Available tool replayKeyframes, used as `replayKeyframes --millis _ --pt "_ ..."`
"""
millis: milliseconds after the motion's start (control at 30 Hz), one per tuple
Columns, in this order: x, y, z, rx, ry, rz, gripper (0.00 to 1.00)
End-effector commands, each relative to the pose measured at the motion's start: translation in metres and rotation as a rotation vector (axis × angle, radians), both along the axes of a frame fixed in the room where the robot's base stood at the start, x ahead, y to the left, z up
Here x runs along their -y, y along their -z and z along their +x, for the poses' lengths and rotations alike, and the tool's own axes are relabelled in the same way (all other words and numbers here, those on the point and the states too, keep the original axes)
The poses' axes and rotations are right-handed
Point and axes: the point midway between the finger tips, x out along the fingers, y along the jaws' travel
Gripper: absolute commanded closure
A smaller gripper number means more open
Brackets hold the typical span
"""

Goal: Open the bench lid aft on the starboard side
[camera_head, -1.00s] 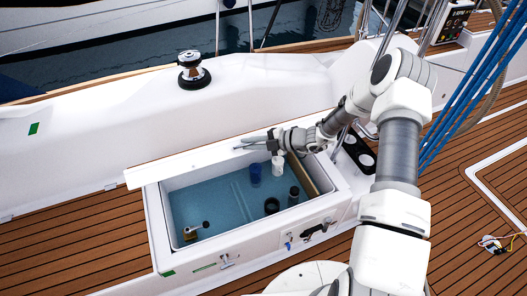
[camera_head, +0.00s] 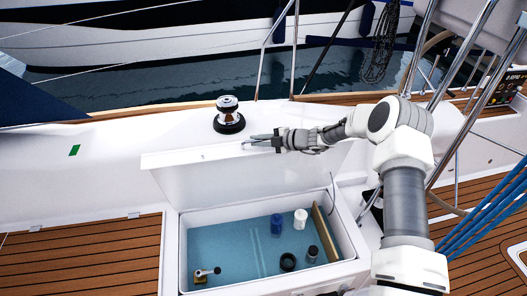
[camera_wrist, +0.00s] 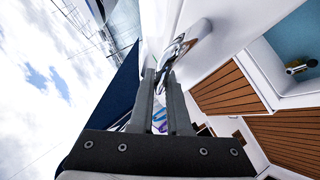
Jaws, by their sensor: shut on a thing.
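The white bench lid (camera_head: 225,176) stands steeply raised at the back of the open bench locker (camera_head: 175,251) in the head view. The exact contact is too small to make out.
In the locker are a blue cup (camera_head: 276,224), a white cup (camera_head: 300,219), a dark ring-shaped item (camera_head: 288,262), a dark bottle (camera_head: 312,254) and a brass-and-black item (camera_head: 206,274). A winch (camera_head: 229,115) stands behind the lid. Blue ropes (camera_head: 490,205) hang at right.

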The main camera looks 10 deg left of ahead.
Motion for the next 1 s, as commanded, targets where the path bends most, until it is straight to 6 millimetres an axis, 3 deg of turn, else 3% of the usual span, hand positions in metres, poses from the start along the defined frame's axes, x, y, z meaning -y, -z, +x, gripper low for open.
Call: replayKeyframes --millis 100,400,1000 --pt "-0.006 -0.006 0.016 0.005 0.002 -0.001 1.0" --pt "-0.016 -0.012 0.039 0.003 0.001 -0.001 1.0" --pt "-0.018 -0.014 0.045 0.002 0.002 -0.001 1.0"
